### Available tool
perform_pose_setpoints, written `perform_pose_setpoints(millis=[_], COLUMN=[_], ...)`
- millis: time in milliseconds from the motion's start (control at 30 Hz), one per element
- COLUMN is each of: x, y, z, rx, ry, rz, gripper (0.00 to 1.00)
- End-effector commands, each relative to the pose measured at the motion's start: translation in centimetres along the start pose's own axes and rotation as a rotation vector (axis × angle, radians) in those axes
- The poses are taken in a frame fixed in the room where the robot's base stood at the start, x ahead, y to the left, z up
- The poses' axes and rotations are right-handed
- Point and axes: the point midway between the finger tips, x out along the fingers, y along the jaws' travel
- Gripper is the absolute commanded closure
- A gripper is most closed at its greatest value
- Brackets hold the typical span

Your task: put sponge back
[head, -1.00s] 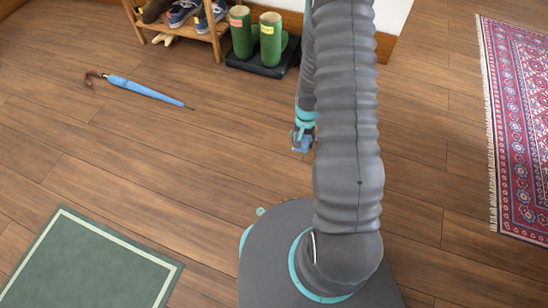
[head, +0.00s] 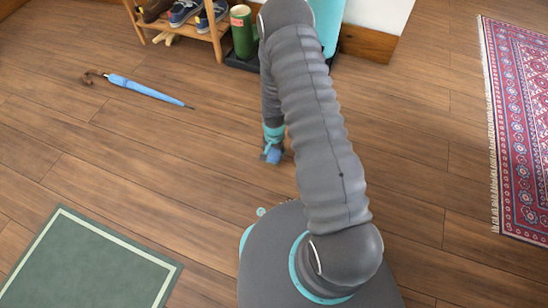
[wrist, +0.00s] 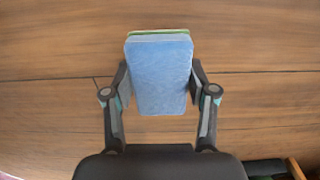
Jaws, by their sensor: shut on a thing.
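The sponge (wrist: 160,75) is a blue block with a thin green layer along its far edge. My gripper (wrist: 160,88) is shut on it, with one finger pressed to each side, in the wrist view. In the head view the blue sponge (head: 271,156) shows small at the end of my arm, above the wooden floor. My gripper (head: 272,146) there is partly hidden by my own arm. How high the sponge is above the floor I cannot tell.
A blue umbrella (head: 145,90) lies on the floor at the left. A wooden shoe rack (head: 205,38) and a green boot (head: 243,32) on a dark tray stand at the back. A green mat (head: 85,265) and a patterned rug (head: 522,130) lie at the sides. The floor between is clear.

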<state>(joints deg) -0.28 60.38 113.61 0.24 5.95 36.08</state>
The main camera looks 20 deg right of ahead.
Motion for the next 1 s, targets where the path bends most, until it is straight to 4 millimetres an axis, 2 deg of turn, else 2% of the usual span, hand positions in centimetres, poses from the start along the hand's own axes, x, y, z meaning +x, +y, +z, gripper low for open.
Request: perform_pose_setpoints(millis=[300,700,733,800,833,1000], x=[3.8,4.3,4.3,4.2,4.2,4.2], y=[0.1,0.1,0.1,0.1,0.1,0.1], z=[0.1,0.0,0.0,0.0,0.0,0.0], rx=[0.000,-0.001,-0.001,-0.001,-0.001,-0.001], ry=[-0.002,-0.001,-0.001,-0.001,-0.001,-0.001], rz=[0.001,0.000,0.000,0.000,0.000,0.000], gripper=[0.71,0.71,0.40,0.23,0.18,0.18])
